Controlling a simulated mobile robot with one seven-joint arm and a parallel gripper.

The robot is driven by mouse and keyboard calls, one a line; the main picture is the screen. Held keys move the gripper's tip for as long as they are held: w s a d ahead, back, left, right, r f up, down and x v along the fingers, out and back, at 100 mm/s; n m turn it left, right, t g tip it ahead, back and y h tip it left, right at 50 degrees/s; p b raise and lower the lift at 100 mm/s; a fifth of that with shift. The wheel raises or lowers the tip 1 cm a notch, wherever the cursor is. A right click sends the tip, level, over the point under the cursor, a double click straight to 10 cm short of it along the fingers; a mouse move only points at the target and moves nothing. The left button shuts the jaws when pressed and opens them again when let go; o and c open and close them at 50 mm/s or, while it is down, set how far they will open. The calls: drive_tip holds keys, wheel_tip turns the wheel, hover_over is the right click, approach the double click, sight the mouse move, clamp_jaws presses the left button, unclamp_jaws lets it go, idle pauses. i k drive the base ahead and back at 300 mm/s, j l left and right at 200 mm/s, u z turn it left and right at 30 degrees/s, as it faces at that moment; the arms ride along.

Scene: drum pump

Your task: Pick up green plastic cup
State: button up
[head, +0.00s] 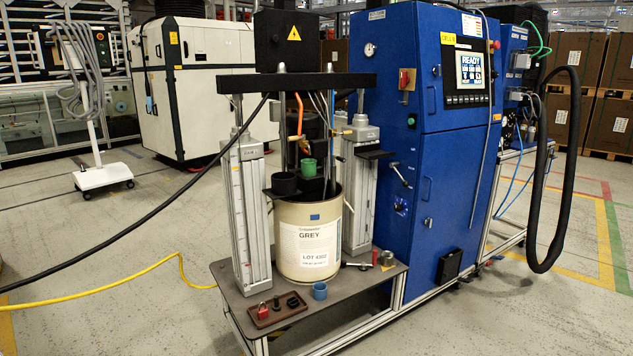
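What the green cup rests on is hard to make out. Thin hoses and a rod hang close behind and beside it. My gripper is not in view.
The drum stands on a low bench (228,276) between two metal columns (246,205), under a dark crossbeam (297,83). A blue cup (320,291) and a red padlock (262,311) are at the bench front. A yellow cable (110,281) crosses the floor.

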sight(307, 165)
drive_tip(key=l+u, duration=0.1)
drive_tip(key=i+l, duration=0.2)
drive_tip(key=i, duration=0.25)
drive_tip(key=i+l, duration=0.2)
drive_tip(key=i, duration=0.3)
drive_tip(key=i+l+z, duration=0.1)
drive_tip(key=i, duration=0.35)
drive_tip(key=i+l, duration=0.25)
drive_tip(key=i, duration=0.25)
